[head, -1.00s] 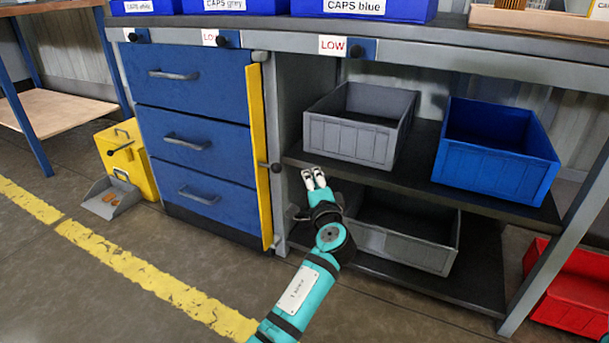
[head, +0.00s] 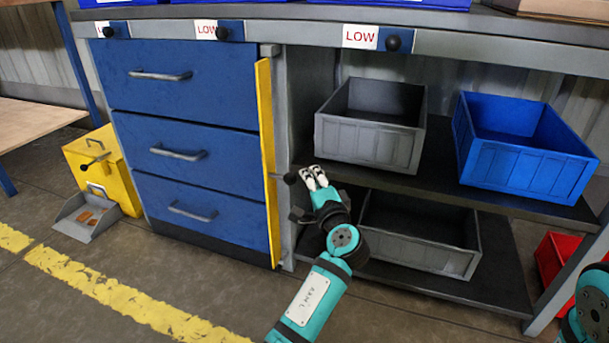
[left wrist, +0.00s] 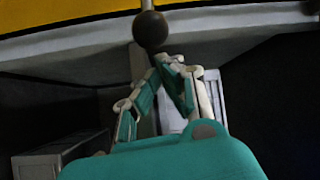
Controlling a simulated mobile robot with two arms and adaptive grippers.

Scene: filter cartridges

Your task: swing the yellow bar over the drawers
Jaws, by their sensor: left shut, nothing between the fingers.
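The yellow bar (head: 267,130) stands upright along the right edge of the blue drawer unit (head: 190,145), edge-on to the head view. The three drawers are shut and the bar is not across their fronts. A dark round knob (head: 290,178) sticks out from the bar. My left gripper (head: 314,178) is shut and empty, just right of the knob. In the left wrist view, my closed fingertips (left wrist: 170,62) point at the knob (left wrist: 150,30), with the yellow bar (left wrist: 60,14) behind it. I cannot tell whether they touch. My right gripper is out of view.
Right of the drawers, shelves hold a grey bin (head: 370,125), a blue bin (head: 522,150) and a lower grey bin (head: 415,250). A yellow box (head: 105,165) and dustpan (head: 85,218) stand on the floor at left. A red bin (head: 552,258) is at right.

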